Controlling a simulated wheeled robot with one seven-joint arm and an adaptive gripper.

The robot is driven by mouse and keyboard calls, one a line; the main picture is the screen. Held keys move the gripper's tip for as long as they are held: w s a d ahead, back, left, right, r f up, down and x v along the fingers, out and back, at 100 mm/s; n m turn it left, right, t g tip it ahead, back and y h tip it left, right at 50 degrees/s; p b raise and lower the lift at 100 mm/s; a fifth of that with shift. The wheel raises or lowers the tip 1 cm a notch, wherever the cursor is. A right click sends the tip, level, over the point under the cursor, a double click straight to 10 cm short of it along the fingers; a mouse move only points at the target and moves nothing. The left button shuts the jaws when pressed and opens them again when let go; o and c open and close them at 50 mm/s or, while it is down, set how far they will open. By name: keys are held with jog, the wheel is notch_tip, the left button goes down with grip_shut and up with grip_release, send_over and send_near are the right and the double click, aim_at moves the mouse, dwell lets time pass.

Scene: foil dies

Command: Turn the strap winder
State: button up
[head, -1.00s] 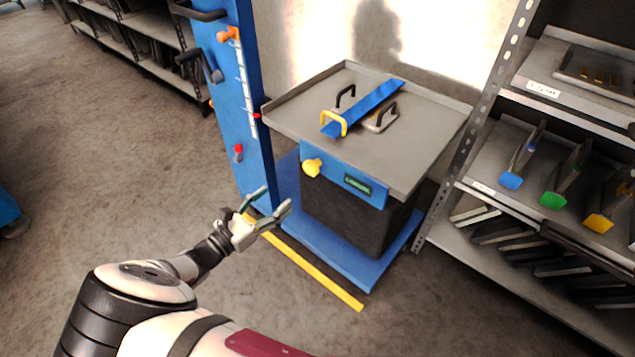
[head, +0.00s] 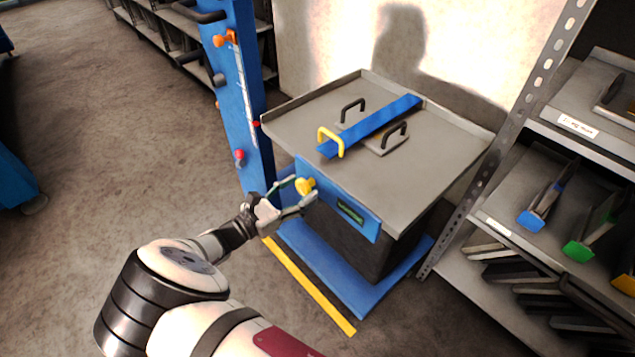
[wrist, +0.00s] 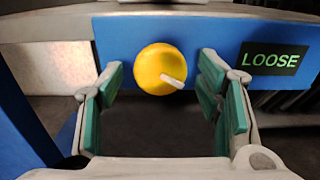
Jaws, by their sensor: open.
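The strap winder is a round yellow knob (head: 306,186) on the blue front panel (head: 345,205) of a grey-topped stand. It also shows in the wrist view as a yellow disc (wrist: 160,69) with a short pale bar pointing to its lower right. My gripper (head: 304,190) is open and empty, its green-padded fingers on either side of the knob in the head view. In the wrist view the knob lies ahead, between and slightly above the fingers (wrist: 162,95); I see no contact. A display (wrist: 270,58) right of the knob reads LOOSE. A blue strap (head: 370,127) lies across the stand's top.
The grey tray top (head: 440,135) has a raised rim and overhangs the panel. A plate with dark handles (head: 395,137) lies under the strap, with a yellow hoop (head: 331,140) at its near end. A blue column (head: 238,100) stands left; a shelf rack (head: 510,205) stands right.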

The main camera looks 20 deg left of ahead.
jog(key=shift+w+d, duration=0.1)
jog(key=shift+w, duration=0.2)
jog(key=shift+c, duration=0.6)
jog(key=c, duration=1.1)
jog(key=shift+o, duration=0.2)
jog(key=shift+n, duration=0.3)
jog(key=n, duration=0.9)
jog(key=shift+d+n+b, duration=0.1)
jog(key=shift+n+b, duration=0.2)
jog(key=shift+n, duration=0.1)
jog(key=shift+s+n, duration=0.1)
jog(key=shift+n, duration=1.5)
